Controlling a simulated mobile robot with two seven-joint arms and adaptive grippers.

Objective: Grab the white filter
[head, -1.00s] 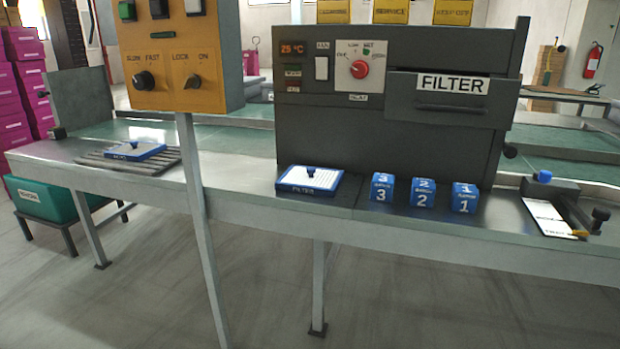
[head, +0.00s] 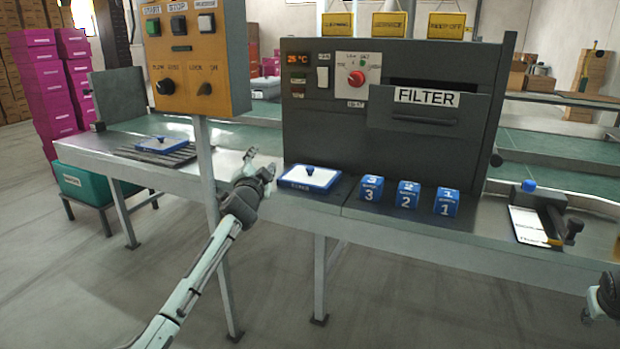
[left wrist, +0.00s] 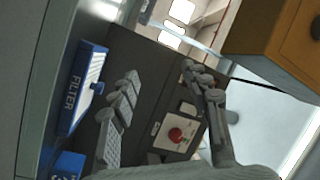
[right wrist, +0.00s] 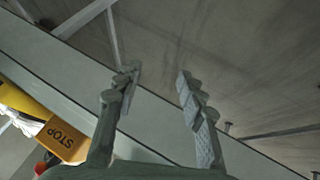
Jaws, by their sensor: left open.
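Blue numbered cubes (head: 408,195) stand right of the filter. A similar blue-framed panel (head: 162,145) lies on a slatted rack at left. The yellow control box (head: 195,88) on its post (head: 208,190) stands near my left arm. The machine's FILTER drawer (head: 425,110) is above the cubes.

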